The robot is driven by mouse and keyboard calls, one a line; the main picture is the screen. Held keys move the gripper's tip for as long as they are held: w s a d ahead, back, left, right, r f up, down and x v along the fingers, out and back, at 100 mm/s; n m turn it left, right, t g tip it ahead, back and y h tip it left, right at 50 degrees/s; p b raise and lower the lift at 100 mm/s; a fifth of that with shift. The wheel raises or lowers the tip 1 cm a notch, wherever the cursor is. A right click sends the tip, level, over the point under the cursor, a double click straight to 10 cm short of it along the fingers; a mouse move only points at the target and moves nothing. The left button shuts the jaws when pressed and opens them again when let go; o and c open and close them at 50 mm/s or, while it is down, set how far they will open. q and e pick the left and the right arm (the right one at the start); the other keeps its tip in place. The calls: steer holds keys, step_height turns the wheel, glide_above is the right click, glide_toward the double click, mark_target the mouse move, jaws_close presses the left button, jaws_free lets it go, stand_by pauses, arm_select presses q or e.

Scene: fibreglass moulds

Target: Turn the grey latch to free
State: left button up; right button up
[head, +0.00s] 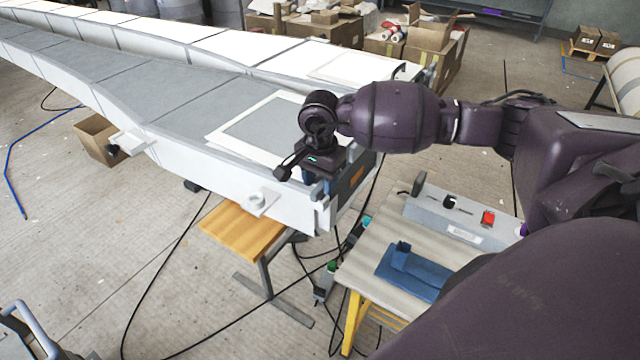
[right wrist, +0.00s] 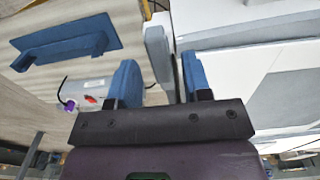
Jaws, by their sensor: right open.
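My right gripper (head: 314,184) is at the near end of the long white mould (head: 190,158), beside its corner. In the right wrist view, the gripper's two blue fingers (right wrist: 158,68) are apart. An upright grey bar, which looks like the grey latch (right wrist: 158,46), shows in the gap between them. I see no finger closed on it, and I cannot tell how deep it sits between them. In the head view the gripper and wrist cover much of this corner, so the latch's position is hard to read. My left gripper is not in view.
A bench (head: 358,268) right of the mould end carries a grey control box (head: 440,213) with a red button and a blue holder (head: 412,272). A wooden stand (head: 240,232) is under the mould. Cables lie on the floor. Cardboard boxes (head: 425,55) stand behind.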

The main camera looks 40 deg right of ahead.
steer(key=shift+f, duration=0.75)
steer(key=shift+c, duration=0.2)
jaws_close()
